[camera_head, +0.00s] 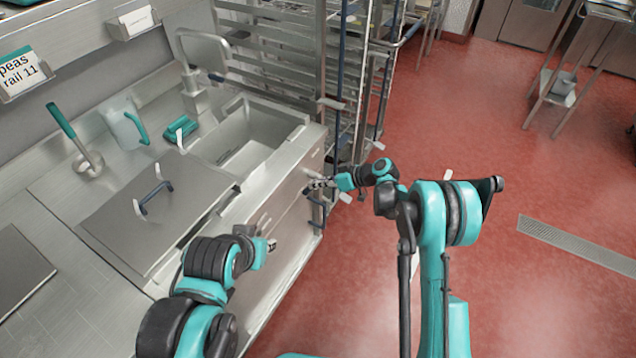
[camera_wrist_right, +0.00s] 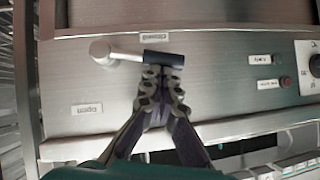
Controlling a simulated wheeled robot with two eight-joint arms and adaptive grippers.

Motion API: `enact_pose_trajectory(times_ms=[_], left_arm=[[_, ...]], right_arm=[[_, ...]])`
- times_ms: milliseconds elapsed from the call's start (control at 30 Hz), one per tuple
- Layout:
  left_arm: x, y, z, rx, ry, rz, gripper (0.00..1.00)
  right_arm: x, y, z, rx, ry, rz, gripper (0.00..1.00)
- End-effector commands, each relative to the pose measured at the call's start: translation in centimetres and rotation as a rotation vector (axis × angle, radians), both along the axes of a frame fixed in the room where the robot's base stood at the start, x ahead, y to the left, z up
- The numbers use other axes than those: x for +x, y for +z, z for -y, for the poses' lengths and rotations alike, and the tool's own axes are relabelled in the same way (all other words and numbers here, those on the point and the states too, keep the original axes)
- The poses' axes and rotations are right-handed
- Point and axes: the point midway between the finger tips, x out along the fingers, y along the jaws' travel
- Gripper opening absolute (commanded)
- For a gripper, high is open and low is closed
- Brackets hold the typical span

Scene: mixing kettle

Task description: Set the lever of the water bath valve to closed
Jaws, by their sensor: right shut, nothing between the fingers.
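The water bath valve lever shows in the right wrist view, with a pale round hub (camera_wrist_right: 100,50) and a metal arm ending in a dark grip (camera_wrist_right: 163,60). The lever points right in that view. A small label (camera_wrist_right: 157,37), which seems to read "Closed" upside down, sits just above the grip. Another label (camera_wrist_right: 88,108), seemingly "Open", is below the hub. My right gripper (camera_wrist_right: 162,80) is shut and empty, its fingertips at the lower side of the grip; contact is unclear. In the head view my right gripper (camera_head: 318,184) is at the front panel. My left gripper (camera_head: 269,245) is over the counter front.
The panel also carries buttons (camera_wrist_right: 284,82) and a dial (camera_wrist_right: 314,66). A sink basin (camera_head: 255,145) and a lid with a handle (camera_head: 150,210) are in the counter. A rack (camera_head: 340,70) stands behind my right gripper.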

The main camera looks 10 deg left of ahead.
Motion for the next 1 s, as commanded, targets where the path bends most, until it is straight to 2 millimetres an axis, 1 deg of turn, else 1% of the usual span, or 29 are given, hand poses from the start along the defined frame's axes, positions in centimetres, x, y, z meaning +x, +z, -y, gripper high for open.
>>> enact_pose_trajectory(times_ms=[200, 400, 1000], left_arm=[[-0.01, -0.61, 0.0, 0.0, 0.0, 0.0, 0.26], [-0.02, -0.82, 0.0, 0.0, 0.0, 0.0, 0.26], [-0.01, -0.86, 0.0, 0.0, 0.0, 0.0, 0.26]], right_arm=[[-0.56, -0.87, -0.25, -0.044, 0.001, 0.105, 0.0], [-0.7, -1.22, -0.28, -0.065, 0.0, 0.158, 0.0], [-0.75, -1.27, -0.25, -0.072, 0.0, 0.175, 0.0]])
